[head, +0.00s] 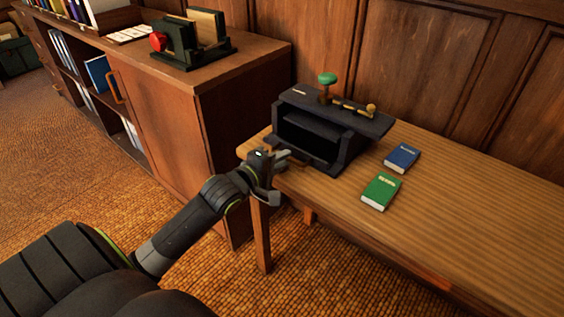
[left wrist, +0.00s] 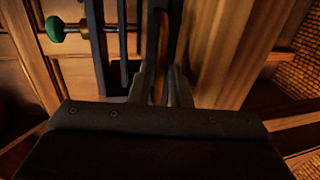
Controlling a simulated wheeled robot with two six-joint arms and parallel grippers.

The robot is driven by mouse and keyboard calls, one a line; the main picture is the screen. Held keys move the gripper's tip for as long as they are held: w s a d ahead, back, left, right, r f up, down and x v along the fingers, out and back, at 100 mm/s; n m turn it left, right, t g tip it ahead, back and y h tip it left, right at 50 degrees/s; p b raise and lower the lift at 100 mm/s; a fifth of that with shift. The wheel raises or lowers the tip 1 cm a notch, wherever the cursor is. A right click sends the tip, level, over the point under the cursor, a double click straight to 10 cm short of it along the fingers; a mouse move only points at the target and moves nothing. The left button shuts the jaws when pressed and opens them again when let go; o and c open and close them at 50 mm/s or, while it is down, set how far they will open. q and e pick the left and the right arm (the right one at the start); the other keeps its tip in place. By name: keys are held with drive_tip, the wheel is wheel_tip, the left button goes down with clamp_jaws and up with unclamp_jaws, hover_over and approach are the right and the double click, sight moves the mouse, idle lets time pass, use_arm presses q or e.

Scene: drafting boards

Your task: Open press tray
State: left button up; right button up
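The press (head: 340,115) is a dark box with a green knob on top, standing at the left end of the wooden table. The dark tray (head: 305,152) sits low in its front opening. My left gripper (head: 281,163) is at the tray's front, near the table's left end. In the left wrist view, a narrow brown strip, perhaps the tray's handle (left wrist: 160,82), lies between the two fingers (left wrist: 162,88). Whether the fingers grip it cannot be made out. The press's green knob also shows there at upper left (left wrist: 55,29). My right gripper is not in view.
A blue book (head: 402,158) and a green book (head: 381,191) lie on the table (head: 470,215) right of the press. A wooden cabinet (head: 190,120) stands close on the left, bearing a dark stand with a red knob (head: 158,42). The table's right part is clear.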

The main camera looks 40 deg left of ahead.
use_arm(q)
drive_tip(key=shift+w, duration=0.25)
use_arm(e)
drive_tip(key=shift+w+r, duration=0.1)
use_arm(q)
clamp_jaws()
drive_tip(key=shift+s, duration=0.1)
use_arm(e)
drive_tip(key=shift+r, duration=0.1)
